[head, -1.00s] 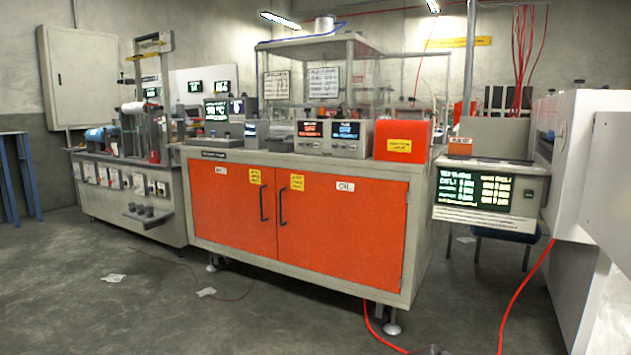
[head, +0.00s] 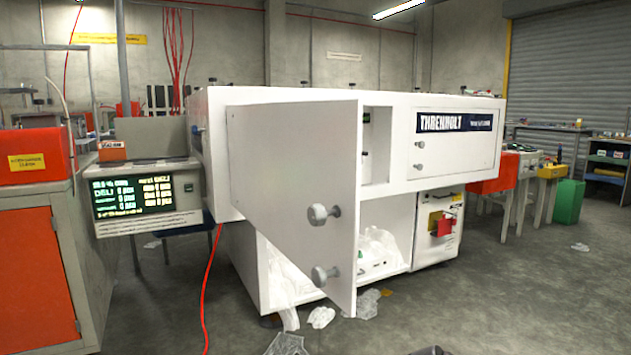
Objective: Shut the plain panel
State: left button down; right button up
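A plain white panel (head: 295,190) stands swung open on the white machine (head: 440,110) in the middle of the head view. It carries two round grey knobs (head: 322,213) near its free edge, one above the other. Part of an opening (head: 376,145) shows to the right of the panel; the panel hides the rest. To the right of that opening, a white panel with a dark THRENHOLT label (head: 457,123) and two small knobs lies flush with the machine's front.
Crumpled clear plastic (head: 286,344) lies on the floor below the panel. A red cable (head: 211,290) runs down to the floor at its left. An orange-doored cabinet (head: 35,270) stands at the left. The floor (head: 480,310) at the front right is mostly clear.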

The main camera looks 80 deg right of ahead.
aim_at(285, 159)
jog(key=z, duration=2.25)
jog(key=i, duration=1)
jog(key=z, duration=0.8)
jog(key=k, duration=0.7)
